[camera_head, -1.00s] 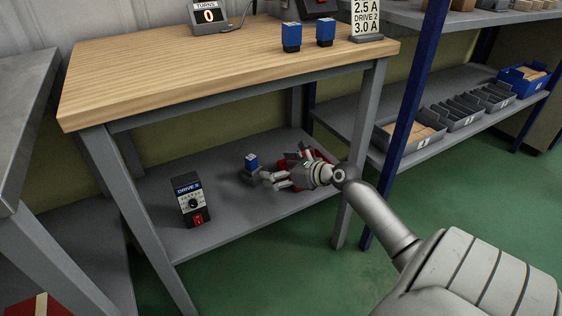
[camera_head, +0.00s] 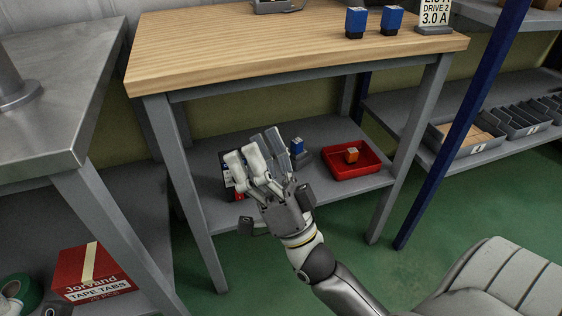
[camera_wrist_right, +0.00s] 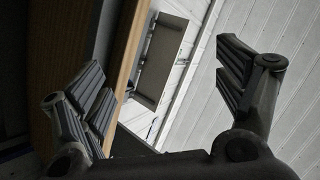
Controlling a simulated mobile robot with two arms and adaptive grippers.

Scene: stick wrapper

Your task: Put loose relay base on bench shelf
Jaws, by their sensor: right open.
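A small blue-topped relay (camera_head: 297,147) stands on the grey bench shelf (camera_head: 325,204). My right gripper (camera_head: 258,152) is in front of the shelf, left of the relay, fingers pointing up. It is open; the wrist view shows its fingers (camera_wrist_right: 160,85) spread apart with nothing between them.
A red tray (camera_head: 368,174) with an orange relay (camera_head: 352,155) stands on the shelf's right. A dark drive box (camera_head: 229,180) is mostly hidden behind my gripper. Two blue relays (camera_head: 355,22) stand on the wooden benchtop (camera_head: 230,50). Table legs frame the shelf.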

